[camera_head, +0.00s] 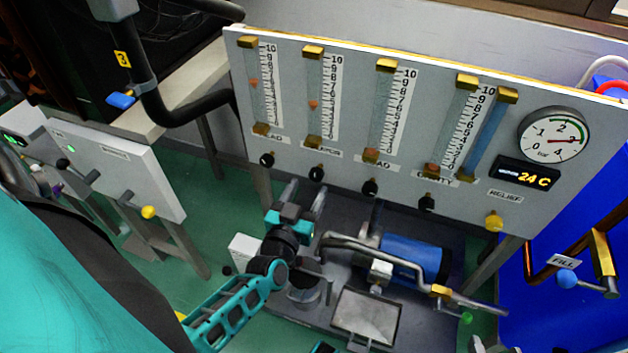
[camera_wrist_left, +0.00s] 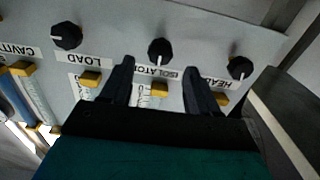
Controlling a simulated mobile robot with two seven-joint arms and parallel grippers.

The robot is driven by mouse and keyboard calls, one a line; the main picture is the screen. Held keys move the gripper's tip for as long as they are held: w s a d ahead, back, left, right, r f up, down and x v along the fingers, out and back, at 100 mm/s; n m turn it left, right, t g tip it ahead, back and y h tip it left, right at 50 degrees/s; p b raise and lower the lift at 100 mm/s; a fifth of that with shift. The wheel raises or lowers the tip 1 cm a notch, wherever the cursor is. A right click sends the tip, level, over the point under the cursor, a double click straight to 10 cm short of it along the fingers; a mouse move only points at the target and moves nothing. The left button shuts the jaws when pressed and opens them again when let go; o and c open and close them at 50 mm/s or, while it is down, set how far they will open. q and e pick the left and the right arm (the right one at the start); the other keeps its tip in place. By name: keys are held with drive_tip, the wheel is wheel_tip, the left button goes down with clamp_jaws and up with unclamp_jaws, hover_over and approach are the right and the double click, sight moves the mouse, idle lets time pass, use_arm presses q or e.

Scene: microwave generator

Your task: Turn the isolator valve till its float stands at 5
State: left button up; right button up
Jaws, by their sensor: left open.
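The isolator valve is a black knob with a white mark (camera_wrist_left: 160,50), under the second flow tube from the left. In the head view the isolator knob (camera_head: 317,173) is below its label, partly covered. The isolator float (camera_head: 313,104) is a small reddish piece around mid-scale in its tube; I cannot read its exact value. My left gripper (camera_head: 304,194) is open and empty below the isolator knob. In the left wrist view its two fingers (camera_wrist_left: 160,75) point at the panel, with the isolator knob framed between and beyond their tips, apparently untouched.
Neighbouring black knobs are the head knob (camera_head: 267,159), load knob (camera_head: 370,187) and cavity knob (camera_head: 427,202). The grey panel (camera_head: 400,55) also bears a round gauge (camera_head: 553,135). A bent pipe and blue cylinder (camera_head: 412,258) stand below, right of my left gripper.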

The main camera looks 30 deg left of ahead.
sight(315, 176)
use_arm(q)
drive_tip(key=x, duration=0.5)
drive_tip(key=shift+b, duration=0.35)
